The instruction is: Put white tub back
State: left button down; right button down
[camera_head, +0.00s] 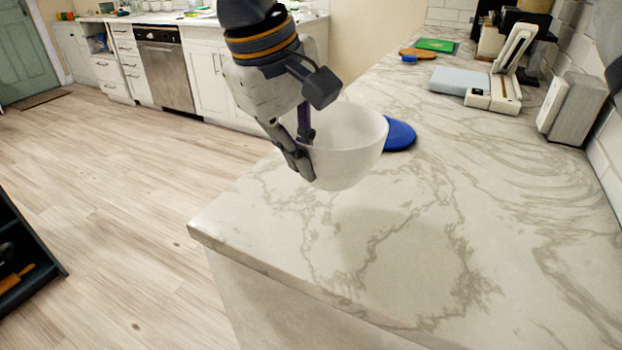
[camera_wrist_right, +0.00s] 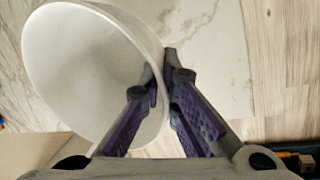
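The white tub (camera_head: 348,150) is a round, translucent bowl, held above the near part of the marble counter with its opening tilted. My right gripper (camera_head: 304,158) is shut on its left wall at the rim. In the right wrist view the tub (camera_wrist_right: 75,70) fills the upper left, and the right gripper's fingers (camera_wrist_right: 162,80) pinch its rim, one on each side. A soft shadow lies on the counter below the tub. My left gripper is not in view.
A blue round disc (camera_head: 401,136) lies on the counter (camera_head: 400,260) behind the tub. A white slicer-like appliance (camera_head: 495,90), a grey-white box (camera_head: 572,108) and a green board (camera_head: 437,45) stand further back. The counter's front is clear. A dark shelf (camera_head: 30,250) stands at lower left.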

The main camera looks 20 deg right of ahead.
jog(key=shift+w+d+f, duration=0.45)
jog(key=shift+d+f, duration=0.1)
jog(key=shift+f, duration=0.25)
jog(key=shift+a+x, duration=0.15)
jog(key=shift+x, duration=0.75)
jog(key=shift+a+x, duration=0.15)
jog(key=shift+x, duration=0.8)
jog(key=shift+f, duration=0.15)
jog(key=c, duration=1.8)
grip_release()
jog(key=shift+f, duration=0.15)
jog(key=v, duration=1.2)
jog(key=shift+r, duration=0.25)
